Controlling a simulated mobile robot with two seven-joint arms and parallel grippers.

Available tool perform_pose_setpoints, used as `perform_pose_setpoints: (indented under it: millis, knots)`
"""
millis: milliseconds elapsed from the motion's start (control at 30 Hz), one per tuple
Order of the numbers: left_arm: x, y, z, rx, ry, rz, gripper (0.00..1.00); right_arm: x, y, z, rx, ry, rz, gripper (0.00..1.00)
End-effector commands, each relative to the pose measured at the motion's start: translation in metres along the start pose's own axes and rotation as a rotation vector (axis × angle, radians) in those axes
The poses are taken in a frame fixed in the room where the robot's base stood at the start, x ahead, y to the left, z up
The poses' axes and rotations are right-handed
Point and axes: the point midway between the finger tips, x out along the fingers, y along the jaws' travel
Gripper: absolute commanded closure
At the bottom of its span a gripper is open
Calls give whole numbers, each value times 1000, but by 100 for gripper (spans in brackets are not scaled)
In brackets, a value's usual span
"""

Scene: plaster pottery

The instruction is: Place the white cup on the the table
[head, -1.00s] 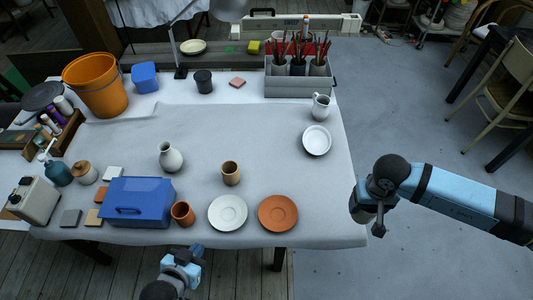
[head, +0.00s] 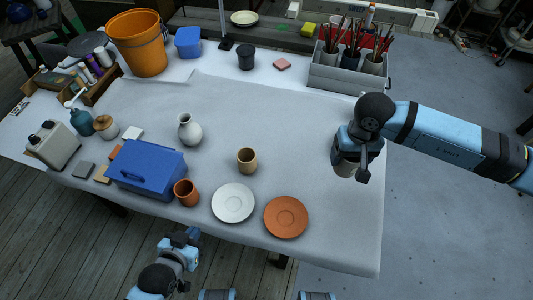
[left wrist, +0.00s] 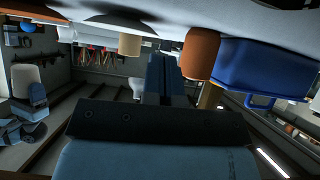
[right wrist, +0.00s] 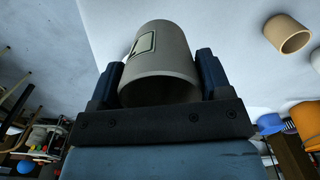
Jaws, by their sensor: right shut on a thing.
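My right gripper (head: 350,158) is shut on a pale grey-white cup (right wrist: 162,60), which has a small rectangular mark on its side. In the head view the cup (head: 346,168) hangs under the gripper over the right part of the cloth-covered table (head: 335,225); whether it touches the cloth I cannot tell. In the right wrist view the cup sits between both fingers (right wrist: 160,85). My left gripper (head: 190,238) is off the table's front edge, empty, its fingers together in the left wrist view (left wrist: 164,75).
A white saucer (head: 233,203), terracotta saucer (head: 286,217), tan cup (head: 246,160), terracotta cup (head: 186,193), white vase (head: 189,130) and blue box (head: 146,168) stand left of the held cup. A grey brush caddy (head: 345,78) is behind. Cloth between saucers and right edge is bare.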

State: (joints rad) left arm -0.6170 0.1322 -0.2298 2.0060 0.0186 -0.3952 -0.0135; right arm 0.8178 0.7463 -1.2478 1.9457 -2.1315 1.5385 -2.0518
Motion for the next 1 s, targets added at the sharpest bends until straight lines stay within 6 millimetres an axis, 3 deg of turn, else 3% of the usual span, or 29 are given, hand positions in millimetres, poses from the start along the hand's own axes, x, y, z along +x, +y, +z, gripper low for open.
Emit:
perform_pose_setpoints:
  millis: [33, 300, 633, 767, 1000]
  knots:
    - [16, 0, 22, -4, -2, 2, 100, 5, -11, -9, -13, 10, -4, 60]
    - [44, 0, 61, -22, -24, 8, 100, -32, -46, -21, -69, 6, 11, 60]
    - [48, 2, 60, -35, -12, 10, 100, -50, -57, -20, -92, 2, 26, 60]
    - [48, 2, 58, -37, -12, 10, 100, -33, -56, -19, -91, -3, 27, 60]
    - [47, 2, 58, -34, -14, 10, 100, 27, -55, -19, -90, -4, 26, 60]
